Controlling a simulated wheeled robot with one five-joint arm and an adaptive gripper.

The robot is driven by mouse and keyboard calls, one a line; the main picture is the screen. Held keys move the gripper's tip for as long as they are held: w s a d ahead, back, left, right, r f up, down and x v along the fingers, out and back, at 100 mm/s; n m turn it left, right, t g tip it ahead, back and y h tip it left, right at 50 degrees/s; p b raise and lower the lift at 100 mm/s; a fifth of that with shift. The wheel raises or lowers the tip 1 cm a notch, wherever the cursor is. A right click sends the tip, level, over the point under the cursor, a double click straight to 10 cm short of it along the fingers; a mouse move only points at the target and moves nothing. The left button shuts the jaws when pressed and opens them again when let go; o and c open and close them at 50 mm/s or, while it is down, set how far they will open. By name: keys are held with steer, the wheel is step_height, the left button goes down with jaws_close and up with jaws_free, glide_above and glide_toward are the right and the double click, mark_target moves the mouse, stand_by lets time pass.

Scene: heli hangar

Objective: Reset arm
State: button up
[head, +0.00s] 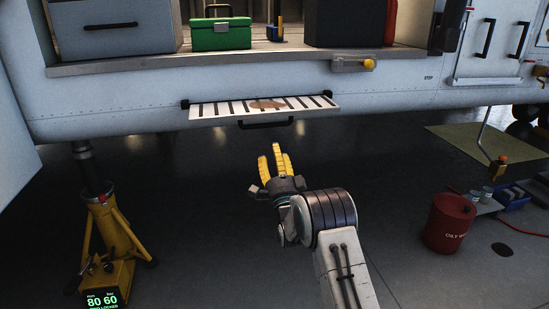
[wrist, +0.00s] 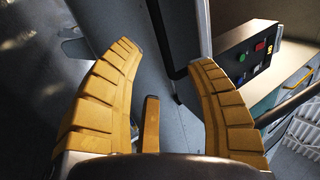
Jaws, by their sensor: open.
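My gripper (head: 273,164) shows in the middle of the head view, with yellow segmented fingers pointing up and away. It is in the air in front of the helicopter's side, below the fold-out step (head: 222,109) in the picture. Past the fingers is a grey panel or hull surface (wrist: 140,25). My arm reaches up from the bottom of the head view, bent at a dark ribbed joint.
A brown patch (head: 266,104) lies on the step. The cabin sill above holds a green toolbox (head: 221,34) and a grey case (head: 115,30). A yellow jack (head: 118,235) stands left, a red oily-waste can (head: 449,224) right. A button panel (wrist: 248,55) shows in the wrist view.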

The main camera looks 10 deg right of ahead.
steer(key=shift+s, duration=0.1)
stand_by(0.3)
steer(key=s+r+n+g+p, duration=0.4)
steer(key=r+p, duration=0.5)
steer(key=r, duration=0.2)
steer(key=s+r+n+g+p, duration=0.3)
steer(key=s+r+g+p, duration=0.15)
steer(key=r+p, duration=0.6)
steer(key=s+r+n+g+p, duration=0.3)
steer(key=s+p, duration=0.4)
steer(key=s, duration=0.6)
steer(key=s+r+n+g+p, duration=0.4)
steer(key=s+r+p, duration=0.2)
steer(key=s, duration=0.8)
steer(key=s+r+n+g+p, duration=0.4)
steer(key=s+p, duration=0.5)
steer(key=s, duration=0.5)
steer(key=shift+a+r+g, duration=0.15)
steer(key=shift+r+g, duration=0.2)
steer(key=shift+r, duration=0.1)
steer(key=shift+w+a, duration=0.1)
